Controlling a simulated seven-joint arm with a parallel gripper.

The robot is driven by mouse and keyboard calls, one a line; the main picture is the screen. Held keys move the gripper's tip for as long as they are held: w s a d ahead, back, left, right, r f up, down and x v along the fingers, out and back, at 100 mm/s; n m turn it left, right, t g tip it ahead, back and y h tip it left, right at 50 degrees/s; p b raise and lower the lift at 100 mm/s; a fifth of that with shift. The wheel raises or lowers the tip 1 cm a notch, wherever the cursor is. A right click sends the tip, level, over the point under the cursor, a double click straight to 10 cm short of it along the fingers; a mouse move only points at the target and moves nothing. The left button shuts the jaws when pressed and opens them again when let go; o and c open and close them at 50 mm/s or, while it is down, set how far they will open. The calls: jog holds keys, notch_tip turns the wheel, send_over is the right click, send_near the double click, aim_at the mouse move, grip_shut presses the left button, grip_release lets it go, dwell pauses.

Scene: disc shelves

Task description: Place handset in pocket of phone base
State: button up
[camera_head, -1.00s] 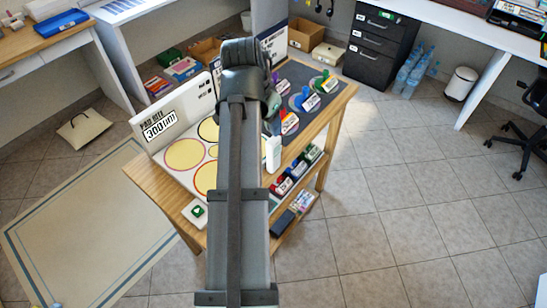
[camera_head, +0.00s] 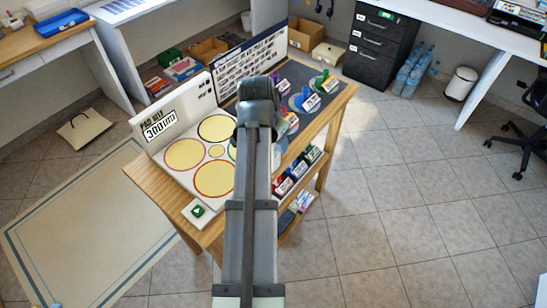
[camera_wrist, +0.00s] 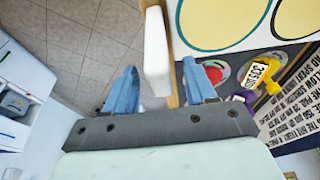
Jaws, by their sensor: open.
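My gripper (camera_wrist: 160,68) is open, with two blue fingers apart, in the wrist view. A white upright block (camera_wrist: 156,45) shows beyond and between the fingertips at the table's edge; I cannot tell whether it touches them. I cannot tell whether this block is the handset. No phone base can be clearly made out in either view. In the head view my arm and wrist hide the gripper and part of the tabletop.
The wooden table (camera_head: 152,187) carries a white pad board with yellow discs (camera_head: 185,154) and a dark mat with coloured pieces (camera_head: 327,84). A white box with a green button (camera_head: 197,211) sits at its near left corner. Small coloured boxes (camera_head: 283,187) stand on a lower shelf.

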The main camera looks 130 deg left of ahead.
jog(key=shift+x, duration=1)
grip_shut()
